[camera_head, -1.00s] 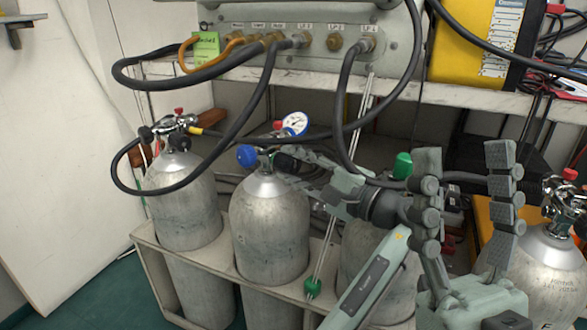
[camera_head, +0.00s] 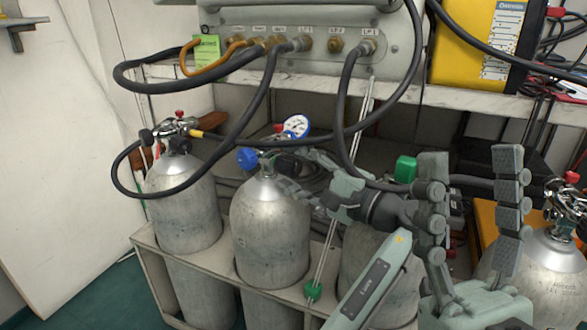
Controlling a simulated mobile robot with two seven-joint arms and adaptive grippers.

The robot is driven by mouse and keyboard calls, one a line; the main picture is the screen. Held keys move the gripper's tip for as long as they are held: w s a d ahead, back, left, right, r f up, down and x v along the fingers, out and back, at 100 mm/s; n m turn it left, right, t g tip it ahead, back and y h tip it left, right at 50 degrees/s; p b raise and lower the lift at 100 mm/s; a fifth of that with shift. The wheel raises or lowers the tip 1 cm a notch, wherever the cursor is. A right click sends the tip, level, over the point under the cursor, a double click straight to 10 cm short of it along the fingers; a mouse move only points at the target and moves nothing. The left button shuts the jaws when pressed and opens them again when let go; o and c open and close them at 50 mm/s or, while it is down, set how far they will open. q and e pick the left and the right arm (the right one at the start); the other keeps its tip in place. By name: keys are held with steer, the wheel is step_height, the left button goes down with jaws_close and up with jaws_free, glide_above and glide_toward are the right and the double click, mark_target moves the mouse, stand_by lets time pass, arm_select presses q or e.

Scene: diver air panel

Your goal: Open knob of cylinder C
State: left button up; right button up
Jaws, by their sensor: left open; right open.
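Several grey cylinders stand in view, and I cannot read which one is C. The second cylinder (camera_head: 270,235) from the left has a blue knob (camera_head: 247,159) and a gauge. The third cylinder (camera_head: 372,255) is largely hidden behind my arm and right gripper; a green knob (camera_head: 405,169) shows above it. My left gripper (camera_head: 293,172) is open, its fingers pointing left beside the second cylinder's valve; I cannot tell whether they touch it. My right gripper (camera_head: 470,190) is open and empty, fingers up, in front and to the right of the green knob.
The leftmost cylinder (camera_head: 183,205) and the rightmost cylinder (camera_head: 545,275) have red-topped valves. Black hoses (camera_head: 262,105) hang from the panel (camera_head: 400,48). A metal rack (camera_head: 147,243) holds the cylinders. A yellow case (camera_head: 465,45) stands on the shelf.

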arm_select(q)
steer(key=v, duration=0.7)
steer(key=shift+d, duration=0.2)
steer(key=shift+s+d, duration=0.1)
steer(key=shift+s, duration=0.1)
